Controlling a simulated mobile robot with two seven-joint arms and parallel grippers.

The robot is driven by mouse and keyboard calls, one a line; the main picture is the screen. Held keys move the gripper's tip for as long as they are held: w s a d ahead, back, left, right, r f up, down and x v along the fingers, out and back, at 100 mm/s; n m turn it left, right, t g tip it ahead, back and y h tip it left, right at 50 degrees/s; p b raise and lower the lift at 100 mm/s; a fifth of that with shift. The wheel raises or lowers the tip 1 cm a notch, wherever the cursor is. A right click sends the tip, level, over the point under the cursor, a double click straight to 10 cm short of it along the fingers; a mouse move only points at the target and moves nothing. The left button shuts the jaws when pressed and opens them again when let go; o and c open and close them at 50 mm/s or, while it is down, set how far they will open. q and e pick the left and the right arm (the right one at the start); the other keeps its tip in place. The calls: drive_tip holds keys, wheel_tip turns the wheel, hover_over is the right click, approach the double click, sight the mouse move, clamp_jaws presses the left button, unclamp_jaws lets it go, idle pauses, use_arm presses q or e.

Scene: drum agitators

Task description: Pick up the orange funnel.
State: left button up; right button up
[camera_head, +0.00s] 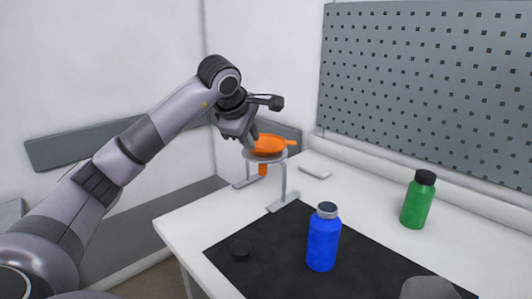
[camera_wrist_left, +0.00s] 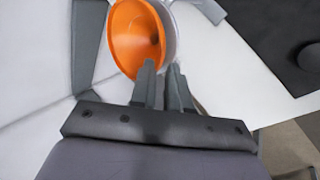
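The orange funnel (camera_head: 268,145) sits mouth up in the round ring of a grey stand (camera_head: 282,182), with its spout hanging below the ring. In the left wrist view the funnel (camera_wrist_left: 133,38) shows its open cone. My left gripper (camera_head: 252,138) reaches in from the left to the funnel's rim. In the left wrist view its two fingers (camera_wrist_left: 163,72) are close together, with the rim's edge between their tips. The contact itself is partly hidden by the fingers.
A green bottle (camera_head: 418,201) stands at the right. A small white block (camera_head: 315,169) lies behind the stand. A perforated panel (camera_head: 425,85) covers the back wall.

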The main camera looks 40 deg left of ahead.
sight(255, 160)
use_arm(q)
drive_tip(key=x, duration=0.4)
drive_tip(key=shift+w+f, duration=0.2)
drive_tip(key=shift+w, duration=0.1)
drive_tip(key=shift+c, duration=0.3)
clamp_jaws()
drive_tip(key=shift+r, duration=0.15)
